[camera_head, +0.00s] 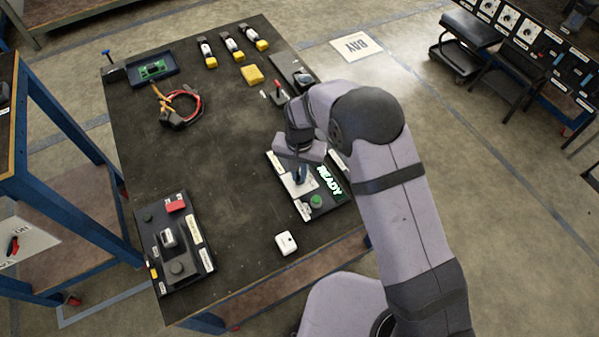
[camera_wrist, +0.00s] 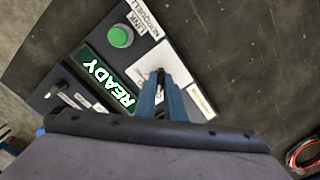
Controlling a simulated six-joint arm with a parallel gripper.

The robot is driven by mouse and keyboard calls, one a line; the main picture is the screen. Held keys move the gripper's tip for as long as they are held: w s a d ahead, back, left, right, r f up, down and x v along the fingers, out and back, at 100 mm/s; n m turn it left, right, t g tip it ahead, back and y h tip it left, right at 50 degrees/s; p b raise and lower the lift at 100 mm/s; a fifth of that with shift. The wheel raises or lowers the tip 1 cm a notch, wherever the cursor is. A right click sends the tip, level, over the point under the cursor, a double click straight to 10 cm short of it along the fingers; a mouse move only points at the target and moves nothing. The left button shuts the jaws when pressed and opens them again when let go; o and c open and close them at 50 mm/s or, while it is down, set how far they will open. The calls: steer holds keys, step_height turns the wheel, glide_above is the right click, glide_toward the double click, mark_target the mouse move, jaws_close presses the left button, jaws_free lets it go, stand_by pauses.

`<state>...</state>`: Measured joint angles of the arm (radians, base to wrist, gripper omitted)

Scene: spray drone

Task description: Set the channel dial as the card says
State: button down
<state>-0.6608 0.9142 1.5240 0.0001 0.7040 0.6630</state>
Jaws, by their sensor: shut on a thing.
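A dark control panel (camera_head: 310,207) lies at the table's right front edge. It carries a lit green READY display (camera_head: 329,183), a green button (camera_head: 316,200) and a pale plate (camera_head: 299,184). My gripper (camera_head: 299,175) points down over the pale plate. In the wrist view my gripper (camera_wrist: 163,88) has its blue fingers close together around a small dark part on the plate, which I take to be the channel dial. The fingers hide most of it, so its setting cannot be read. The green button (camera_wrist: 120,37) and READY display (camera_wrist: 108,81) are beside it. I cannot make out the card's text.
A second panel (camera_head: 178,246) with a red part and dark knobs sits front left. A white cube (camera_head: 286,243) is near the front edge. Cables (camera_head: 178,105), a tray (camera_head: 153,70) and yellow-ended tools (camera_head: 231,46) lie at the back. The table's middle is clear.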

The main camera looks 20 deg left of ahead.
mark_target(299, 176)
steer(key=c, duration=1.8)
jaws_free()
steer(key=shift+c, duration=0.2)
steer(key=shift+r, duration=0.15)
step_height(299, 176, up, 6)
steer(key=shift+f+b, duration=0.1)
steer(key=shift+b, duration=0.3)
steer(key=shift+r, duration=0.65)
